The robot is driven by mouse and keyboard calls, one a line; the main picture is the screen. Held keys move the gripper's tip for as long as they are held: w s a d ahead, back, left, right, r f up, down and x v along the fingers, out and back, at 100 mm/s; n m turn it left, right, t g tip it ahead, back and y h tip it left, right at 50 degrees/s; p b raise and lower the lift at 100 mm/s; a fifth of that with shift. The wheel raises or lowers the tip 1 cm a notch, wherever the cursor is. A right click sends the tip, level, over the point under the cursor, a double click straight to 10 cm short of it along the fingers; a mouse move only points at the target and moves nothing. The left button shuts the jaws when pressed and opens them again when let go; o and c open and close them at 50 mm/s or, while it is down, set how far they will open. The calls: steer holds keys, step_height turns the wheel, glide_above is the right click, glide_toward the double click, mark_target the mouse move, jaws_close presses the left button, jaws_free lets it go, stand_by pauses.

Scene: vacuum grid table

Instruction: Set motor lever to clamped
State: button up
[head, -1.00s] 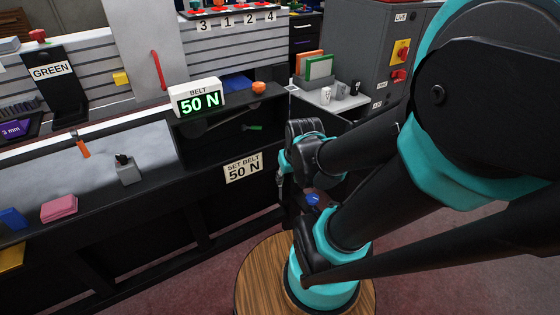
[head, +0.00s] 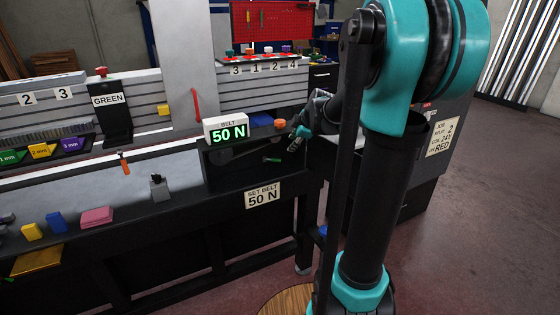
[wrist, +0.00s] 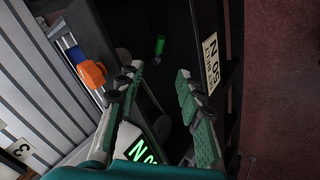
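A lever with a green handle (head: 271,160) sits inside the dark open bay under the belt display; which position it is in cannot be read. In the wrist view the green handle (wrist: 160,45) shows beyond my fingertips, roughly in line with the gap between them. My gripper (head: 294,144) is at the right side of the bay, apart from the handle. In the wrist view my gripper (wrist: 158,75) is open and empty. An orange knob (head: 280,123) stands on top of the belt unit, and it also shows in the wrist view (wrist: 93,74) left of my fingers.
The belt display (head: 226,131) reads 50 N. A "SET BELT 50 N" sign (head: 262,195) is on the bench front. A red bar (head: 196,105) rises behind the display.

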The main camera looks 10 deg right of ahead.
mark_target(273, 160)
steer(key=x, duration=1.6)
steer(key=shift+w+a+f, duration=0.1)
steer(key=shift+w+f, duration=0.05)
steer(key=shift+f, duration=0.2)
steer(key=shift+c, duration=0.5)
jaws_close()
